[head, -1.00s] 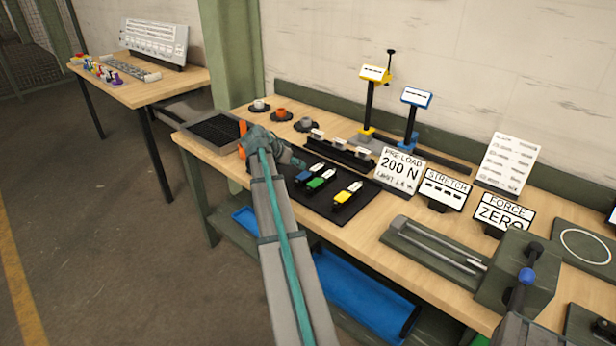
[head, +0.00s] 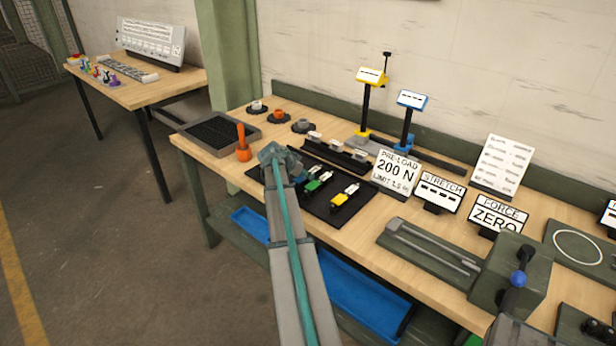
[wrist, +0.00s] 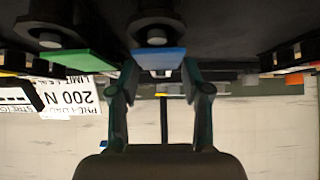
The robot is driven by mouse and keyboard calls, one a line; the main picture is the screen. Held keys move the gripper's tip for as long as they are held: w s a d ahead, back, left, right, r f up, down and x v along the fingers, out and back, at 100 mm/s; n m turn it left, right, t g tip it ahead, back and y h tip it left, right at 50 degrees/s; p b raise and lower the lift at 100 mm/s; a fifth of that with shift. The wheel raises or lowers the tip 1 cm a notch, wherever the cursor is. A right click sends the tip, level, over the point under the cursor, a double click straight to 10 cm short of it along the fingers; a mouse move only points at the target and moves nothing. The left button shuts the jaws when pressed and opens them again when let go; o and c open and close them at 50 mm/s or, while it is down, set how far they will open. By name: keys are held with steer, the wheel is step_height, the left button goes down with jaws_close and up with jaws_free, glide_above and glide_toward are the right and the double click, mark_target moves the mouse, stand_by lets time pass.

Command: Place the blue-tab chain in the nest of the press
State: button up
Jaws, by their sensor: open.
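The blue-tab chain (wrist: 160,57) lies on the black mat (head: 340,212). In the upside-down wrist view, its blue tab shows between the two fingers of my gripper (wrist: 158,74), which are apart on either side of it. I cannot tell whether they touch it. In the head view my wrist covers the gripper and part of this chain. The green-tab chain (head: 314,185) lies close beside it, and the yellow-tab chain (head: 341,197) lies farther right. A green block with a blue-knobbed lever (head: 512,272) stands at the right beside a two-rod bed (head: 432,247); I cannot make out a nest.
An orange-handled tool (head: 243,145) stands left of my wrist by a dark tray (head: 215,133). A black rack (head: 337,154) with pale parts stands behind the mat. Signs (head: 397,172) stand to its right. The wooden bench top (head: 365,236) is clear between mat and rod bed.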

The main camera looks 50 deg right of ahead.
steer(key=shift+x, duration=1.05)
steer(key=shift+c, duration=0.2)
jaws_close()
steer(key=shift+r, duration=0.2)
